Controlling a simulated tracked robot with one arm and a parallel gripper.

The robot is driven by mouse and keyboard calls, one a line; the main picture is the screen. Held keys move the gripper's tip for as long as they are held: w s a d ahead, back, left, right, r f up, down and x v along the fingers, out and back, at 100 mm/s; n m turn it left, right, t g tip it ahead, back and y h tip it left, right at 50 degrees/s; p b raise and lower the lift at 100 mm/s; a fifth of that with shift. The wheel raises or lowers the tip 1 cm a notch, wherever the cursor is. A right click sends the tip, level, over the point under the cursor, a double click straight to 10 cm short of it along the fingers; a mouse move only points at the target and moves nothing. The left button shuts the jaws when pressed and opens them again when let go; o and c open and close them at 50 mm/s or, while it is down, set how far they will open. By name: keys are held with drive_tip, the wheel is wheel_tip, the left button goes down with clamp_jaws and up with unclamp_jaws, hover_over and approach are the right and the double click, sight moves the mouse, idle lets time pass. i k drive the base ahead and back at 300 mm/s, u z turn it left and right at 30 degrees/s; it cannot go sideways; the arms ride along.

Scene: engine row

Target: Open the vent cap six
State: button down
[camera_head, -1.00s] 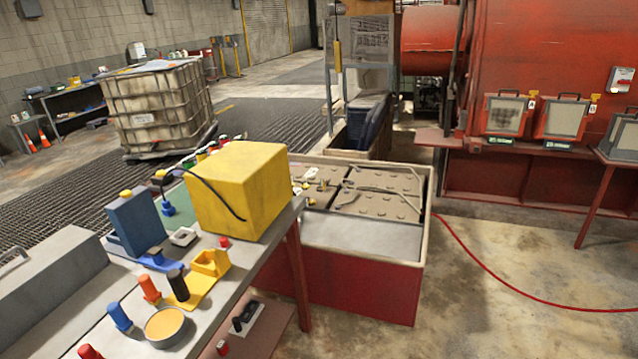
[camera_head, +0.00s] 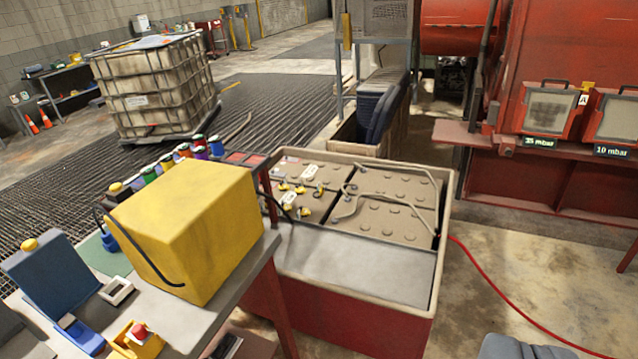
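The vent caps appear to be the small round caps on the tan battery blocks in the red-sided box (camera_head: 350,318) at the centre. The right block (camera_head: 392,215) carries rows of tan round caps (camera_head: 397,207) with grey cables across it. The left block (camera_head: 312,172) has several yellow pieces (camera_head: 300,188) and white pieces among its caps. I see no readable numbers, so I cannot tell which cap is six. My gripper is not in view.
A workbench (camera_head: 190,325) with the yellow cube, a blue block (camera_head: 52,280) and small items stands at left. Red machinery with gauge panels (camera_head: 548,108) is at right. A red hose (camera_head: 490,285) crosses open floor. A dark grey thing (camera_head: 525,347) shows at the bottom edge.

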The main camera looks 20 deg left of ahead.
sight(304, 211)
drive_tip(key=z, duration=0.1)
drive_tip(key=i, duration=1.9)
drive_tip(key=u, duration=1)
